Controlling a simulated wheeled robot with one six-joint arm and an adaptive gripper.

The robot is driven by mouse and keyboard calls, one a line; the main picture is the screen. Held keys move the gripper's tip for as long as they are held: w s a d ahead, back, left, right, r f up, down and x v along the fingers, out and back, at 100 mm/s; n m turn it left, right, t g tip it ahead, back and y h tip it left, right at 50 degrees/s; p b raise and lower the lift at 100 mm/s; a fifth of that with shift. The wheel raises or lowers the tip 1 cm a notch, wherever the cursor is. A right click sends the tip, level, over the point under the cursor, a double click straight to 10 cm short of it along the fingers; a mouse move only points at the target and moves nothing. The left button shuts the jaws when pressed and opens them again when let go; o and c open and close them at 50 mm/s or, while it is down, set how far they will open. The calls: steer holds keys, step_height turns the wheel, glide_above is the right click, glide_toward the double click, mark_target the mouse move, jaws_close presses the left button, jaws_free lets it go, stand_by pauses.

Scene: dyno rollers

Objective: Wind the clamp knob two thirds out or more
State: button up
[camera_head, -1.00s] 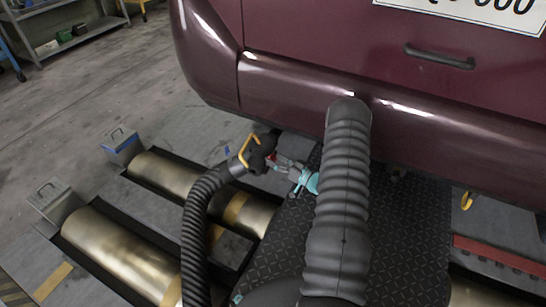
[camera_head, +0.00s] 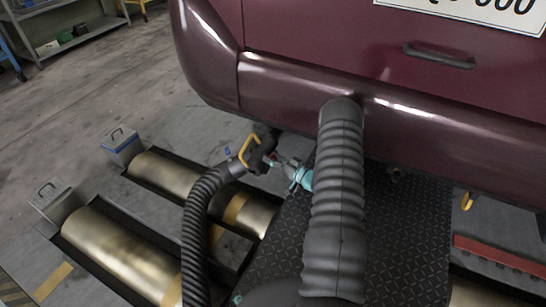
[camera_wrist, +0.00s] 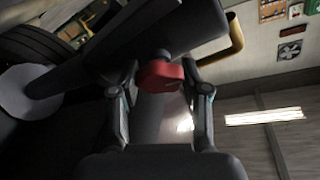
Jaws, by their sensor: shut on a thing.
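The clamp knob (camera_wrist: 160,74) is red and sits at the centre of the wrist view, between the two fingers of my gripper (camera_wrist: 160,92). My gripper is shut on it from both sides. The knob sits on the underside of a dark nozzle body. In the head view my gripper (camera_head: 277,162) reaches left to the black nozzle (camera_head: 262,148) with a yellow handle (camera_head: 246,150), at the end of a ribbed black hose (camera_head: 200,200). The nozzle is up by the car's bumper. The knob is too small and covered there to make out its turn.
The maroon car's rear bumper (camera_head: 290,88) hangs just above and behind the nozzle. Brass rollers (camera_head: 120,250) lie in floor pits at left. A dark tread plate (camera_head: 405,235) lies under my arm. Open floor (camera_head: 70,110) is at far left.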

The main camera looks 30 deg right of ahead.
steer(key=shift+f+n+b, duration=0.15)
steer(key=shift+n+b, duration=0.15)
steer(key=shift+b, duration=0.1)
steer(key=n+y+b, duration=0.2)
steer(key=n+b, duration=0.1)
steer(key=shift+f+g, duration=0.1)
steer(key=shift+g, duration=0.2)
steer(key=n+b, duration=0.1)
steer(key=n+g+y, duration=0.1)
steer(key=n, duration=0.1)
steer(key=shift+r+n+b, duration=0.2)
steer(key=shift+n+b, duration=0.1)
steer(key=shift+b, duration=0.05)
steer(key=shift+r+n+g+y, duration=0.1)
steer(key=shift+n+g+y, duration=0.6)
steer(key=shift+n, duration=1.2)
steer(key=o, duration=1.2)
steer(key=shift+c, duration=0.2)
